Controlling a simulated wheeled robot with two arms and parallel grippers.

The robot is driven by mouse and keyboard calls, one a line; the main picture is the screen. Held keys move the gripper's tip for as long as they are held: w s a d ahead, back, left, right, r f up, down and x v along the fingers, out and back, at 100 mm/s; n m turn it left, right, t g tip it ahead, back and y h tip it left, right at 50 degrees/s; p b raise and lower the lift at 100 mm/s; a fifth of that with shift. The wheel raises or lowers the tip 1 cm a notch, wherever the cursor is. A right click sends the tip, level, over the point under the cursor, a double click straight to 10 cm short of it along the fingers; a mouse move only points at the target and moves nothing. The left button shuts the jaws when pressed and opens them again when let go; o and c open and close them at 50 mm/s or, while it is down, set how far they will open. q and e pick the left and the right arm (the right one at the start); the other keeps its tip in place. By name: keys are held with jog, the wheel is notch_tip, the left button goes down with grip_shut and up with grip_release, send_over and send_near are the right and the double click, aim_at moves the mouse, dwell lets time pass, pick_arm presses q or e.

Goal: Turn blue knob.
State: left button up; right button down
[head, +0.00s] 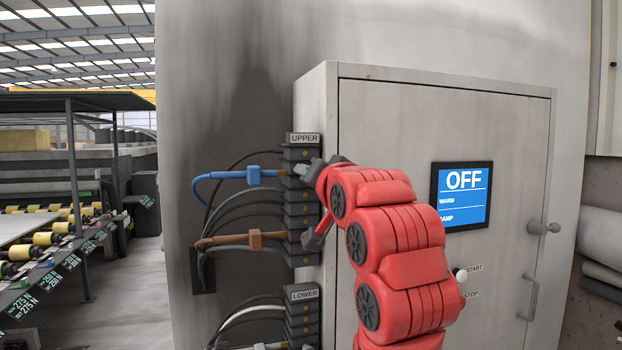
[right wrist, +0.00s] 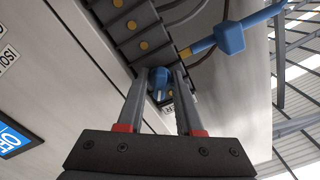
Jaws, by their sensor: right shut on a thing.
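A small blue knob (right wrist: 159,82) sits on a dark block of the upper stack, seen between my right gripper's fingertips in the right wrist view. My right gripper (right wrist: 160,78) is shut on it. In the head view this gripper (head: 303,170) reaches the stack just below the UPPER label (head: 305,138), and the red arm and gripper hide the knob there. My left gripper is in neither view.
A blue cable with a blue block (head: 253,175) joins the upper stack from the left; a brown one (head: 254,240) lies lower. The grey cabinet (head: 400,110) has a screen (head: 462,195) reading OFF, a door handle (head: 530,298) and START/STOP labels. A LOWER stack (head: 301,320) is below.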

jog(key=m, duration=0.4)
jog(key=shift+r+m, duration=0.1)
jog(key=shift+m, duration=2)
jog(key=c, duration=1)
grip_release()
jog(key=shift+o, duration=0.7)
